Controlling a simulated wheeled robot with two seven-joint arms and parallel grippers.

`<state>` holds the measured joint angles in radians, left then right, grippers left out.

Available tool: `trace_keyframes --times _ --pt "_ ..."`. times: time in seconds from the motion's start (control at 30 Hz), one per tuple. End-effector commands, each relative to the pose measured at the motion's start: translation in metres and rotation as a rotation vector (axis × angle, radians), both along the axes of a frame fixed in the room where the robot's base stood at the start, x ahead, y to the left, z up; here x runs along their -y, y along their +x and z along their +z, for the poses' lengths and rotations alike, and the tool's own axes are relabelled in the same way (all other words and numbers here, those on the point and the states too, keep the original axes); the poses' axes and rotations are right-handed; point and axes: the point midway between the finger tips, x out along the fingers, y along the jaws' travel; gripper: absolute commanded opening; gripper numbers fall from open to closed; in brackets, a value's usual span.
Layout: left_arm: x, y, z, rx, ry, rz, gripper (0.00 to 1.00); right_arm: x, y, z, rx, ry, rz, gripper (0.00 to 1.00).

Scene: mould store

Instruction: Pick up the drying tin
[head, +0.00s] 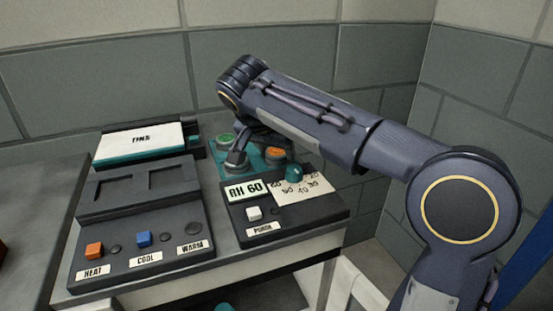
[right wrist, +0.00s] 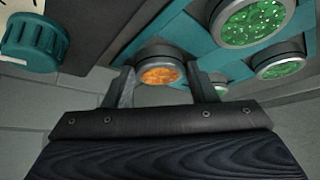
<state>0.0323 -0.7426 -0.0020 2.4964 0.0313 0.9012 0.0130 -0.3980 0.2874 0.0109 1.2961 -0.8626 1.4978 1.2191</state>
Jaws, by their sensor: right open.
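Several round metal-rimmed tins sit on a teal rack (head: 228,171) behind the panel. One tin with orange grains (head: 275,153) shows at the rack's right, and one with green grains (head: 224,139) at its left. In the right wrist view the orange tin (right wrist: 160,75) lies between the two fingers, and green tins (right wrist: 250,22) are to the right. My right gripper (head: 240,157) is open and empty over the rack; its wrist hides part of the rack. I cannot tell whether a finger touches a tin. My left gripper is out of view.
A dark panel with an RH 60 display (head: 246,190) and a teal knob (head: 294,174) stands in front of the rack. A button box (head: 143,240) with HEAT, COOL and WARM labels and a TINS sign (head: 140,142) are to the left. A tiled wall is close behind.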

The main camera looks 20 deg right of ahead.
Motion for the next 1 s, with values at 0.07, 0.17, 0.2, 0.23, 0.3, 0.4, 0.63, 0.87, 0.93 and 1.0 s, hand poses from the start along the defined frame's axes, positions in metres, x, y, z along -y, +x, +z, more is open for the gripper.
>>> trace_keyframes --times 0.07,0.17,0.2,0.23,0.3,0.4,0.63,0.87,0.93,1.0 --pt "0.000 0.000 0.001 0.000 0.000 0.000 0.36 0.000 0.000 0.001 0.000 0.000 0.000 0.52" --pt "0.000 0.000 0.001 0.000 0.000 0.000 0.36 0.000 0.000 0.001 0.000 0.000 0.000 0.44" --pt "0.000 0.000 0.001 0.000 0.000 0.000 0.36 0.000 0.000 0.001 0.000 0.000 0.000 0.39" --pt "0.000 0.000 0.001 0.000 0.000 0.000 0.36 0.000 0.000 0.001 0.000 0.000 0.000 0.35" --pt "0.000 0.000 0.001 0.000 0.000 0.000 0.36 0.000 0.000 0.001 0.000 0.000 0.000 0.26" --pt "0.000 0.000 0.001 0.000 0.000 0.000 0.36 0.000 0.000 0.001 0.001 0.001 0.001 0.23" --pt "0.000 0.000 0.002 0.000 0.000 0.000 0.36 0.000 0.000 0.004 0.001 0.001 0.001 0.23" --pt "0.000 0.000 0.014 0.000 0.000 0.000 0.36 -0.001 0.000 0.030 0.003 0.002 0.000 0.22" --pt "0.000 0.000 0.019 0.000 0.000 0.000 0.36 -0.004 -0.004 0.043 0.003 0.002 0.004 0.22" --pt "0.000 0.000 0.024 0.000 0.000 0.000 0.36 -0.011 -0.015 0.057 0.004 0.002 0.005 0.22"
